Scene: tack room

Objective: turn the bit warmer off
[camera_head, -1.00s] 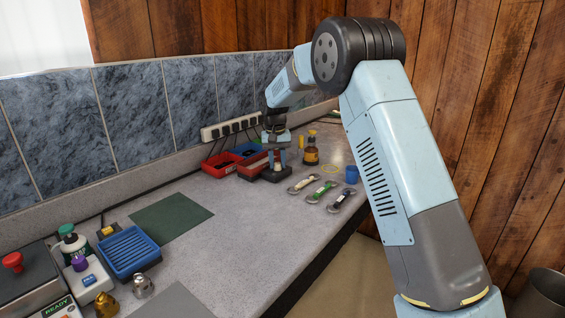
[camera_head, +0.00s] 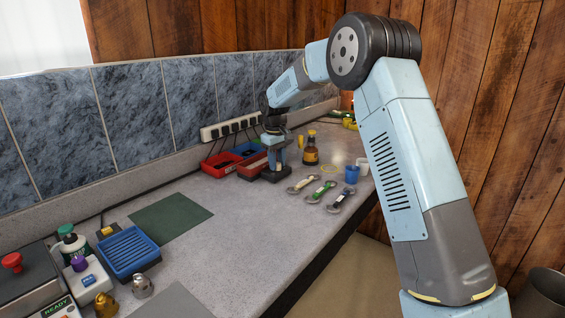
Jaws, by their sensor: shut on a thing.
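My gripper (camera_head: 276,158) points down over a small dark base (camera_head: 276,175) at the far part of the counter, beside the red trays. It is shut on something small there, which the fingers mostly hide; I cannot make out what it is. I cannot tell for certain which thing is the bit warmer. A grey box with a red knob (camera_head: 11,261) stands at the left edge of the picture, and a white unit marked READY (camera_head: 60,307) is cut off at the bottom left.
A power strip (camera_head: 230,129) with several plugs runs along the wall behind the trays. A brown bottle (camera_head: 311,150), several spanner-like tools (camera_head: 320,191) and a blue cup (camera_head: 351,174) stand or lie right of my gripper. The counter middle is clear beside a green mat (camera_head: 171,218).

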